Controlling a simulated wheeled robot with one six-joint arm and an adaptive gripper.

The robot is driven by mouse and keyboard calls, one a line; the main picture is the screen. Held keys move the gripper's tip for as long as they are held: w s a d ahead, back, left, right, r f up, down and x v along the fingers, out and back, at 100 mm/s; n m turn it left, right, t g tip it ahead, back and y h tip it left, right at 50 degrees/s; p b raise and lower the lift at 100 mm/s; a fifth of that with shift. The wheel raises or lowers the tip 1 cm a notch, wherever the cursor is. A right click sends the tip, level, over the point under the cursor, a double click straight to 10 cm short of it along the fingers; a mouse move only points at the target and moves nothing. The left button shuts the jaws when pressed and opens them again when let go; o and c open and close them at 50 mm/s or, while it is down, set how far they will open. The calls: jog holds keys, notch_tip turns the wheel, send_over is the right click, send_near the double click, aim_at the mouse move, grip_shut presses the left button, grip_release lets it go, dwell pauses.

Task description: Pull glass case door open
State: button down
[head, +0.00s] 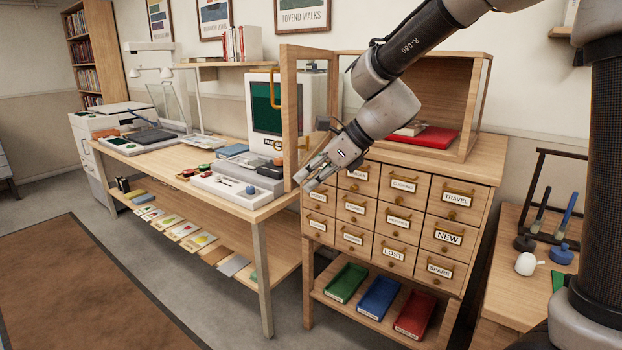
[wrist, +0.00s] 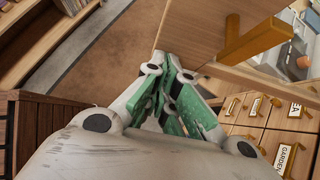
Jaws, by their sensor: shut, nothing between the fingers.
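The glass case (head: 481,100) is a wooden-framed box on top of a drawer cabinet, with its front open. Its door (head: 290,120) stands swung out to the left of the case, over the desk's end. A yellow bar handle (head: 274,88) is on the door's outer face. My gripper (head: 309,181) is shut and empty beside the lower part of the door frame, in front of the cabinet's upper drawers. In the wrist view, my gripper's green-padded fingers (wrist: 180,105) are together. The door (wrist: 205,30) and its handle (wrist: 258,42) show above and to the right, apart from the fingertips.
A red book (head: 428,136) lies inside the case. The drawer cabinet (head: 400,215) has labelled drawers, with coloured trays on its bottom shelf. A long desk (head: 225,198) with a monitor and tools is on the left. A small table (head: 503,290) stands at right. Floor is clear in front.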

jog(key=shift+a, duration=0.15)
jog(key=w+a, duration=0.5)
jog(key=a, duration=0.6)
jog(key=w+a, duration=0.6)
jog(key=a, duration=0.5)
jog(key=shift+w+a, duration=0.2)
jog(key=shift+a, duration=0.2)
